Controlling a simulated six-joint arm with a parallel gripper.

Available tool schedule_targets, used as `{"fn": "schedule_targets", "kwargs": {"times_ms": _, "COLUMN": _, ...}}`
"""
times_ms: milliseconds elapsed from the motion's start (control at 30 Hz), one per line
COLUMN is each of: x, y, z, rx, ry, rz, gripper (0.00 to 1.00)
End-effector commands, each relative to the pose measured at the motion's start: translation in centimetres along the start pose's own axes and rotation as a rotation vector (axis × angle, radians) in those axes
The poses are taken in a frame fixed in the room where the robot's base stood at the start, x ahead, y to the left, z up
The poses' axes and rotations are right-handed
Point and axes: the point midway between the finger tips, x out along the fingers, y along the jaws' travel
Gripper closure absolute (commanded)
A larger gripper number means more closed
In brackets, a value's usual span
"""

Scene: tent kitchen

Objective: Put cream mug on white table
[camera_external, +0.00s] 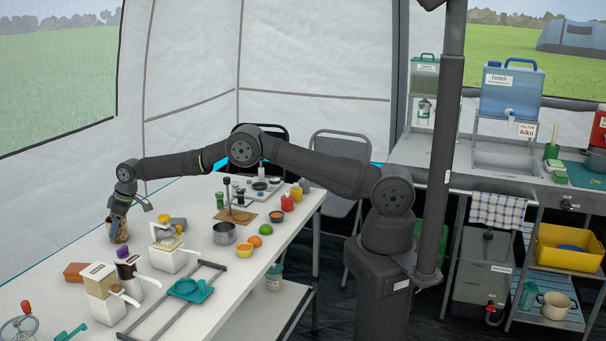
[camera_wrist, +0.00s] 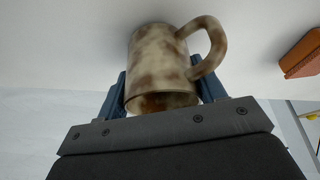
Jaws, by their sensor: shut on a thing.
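The cream mug (camera_wrist: 160,60), mottled with brown, is between the blue fingers of my gripper (camera_wrist: 165,100), with its handle to the right. In the external view the mug (camera_external: 119,230) is at the far left of the white table (camera_external: 50,300), below my lowered gripper (camera_external: 115,226). The fingers are shut on the mug. The white table top (camera_wrist: 80,40) shows behind it in the wrist view. I cannot tell whether the mug's base touches the table.
A terracotta block (camera_external: 76,271) lies near the mug, also in the wrist view (camera_wrist: 302,55). White-handled appliances (camera_external: 173,252), a metal pot (camera_external: 224,233), a teal item (camera_external: 189,290) and fruit crowd the table. Bare table shows left of the block.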

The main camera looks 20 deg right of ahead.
Motion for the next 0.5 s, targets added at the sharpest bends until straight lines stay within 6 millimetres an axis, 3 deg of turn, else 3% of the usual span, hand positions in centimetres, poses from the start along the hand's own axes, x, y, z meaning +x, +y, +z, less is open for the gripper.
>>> {"fn": "schedule_targets", "kwargs": {"times_ms": 233, "x": 0.22, "y": 0.02, "z": 0.08, "rx": 0.0, "ry": 0.0, "rz": 0.0, "gripper": 0.6}}
{"fn": "schedule_targets", "kwargs": {"times_ms": 267, "x": 0.25, "y": 0.02, "z": 0.1, "rx": 0.0, "ry": 0.001, "rz": 0.0, "gripper": 0.35}}
{"fn": "schedule_targets", "kwargs": {"times_ms": 367, "x": 0.22, "y": 0.02, "z": 0.08, "rx": 0.0, "ry": 0.001, "rz": 0.0, "gripper": 0.15}}
{"fn": "schedule_targets", "kwargs": {"times_ms": 500, "x": 0.21, "y": 0.02, "z": 0.09, "rx": 0.0, "ry": 0.0, "rz": 0.0, "gripper": 0.15}}
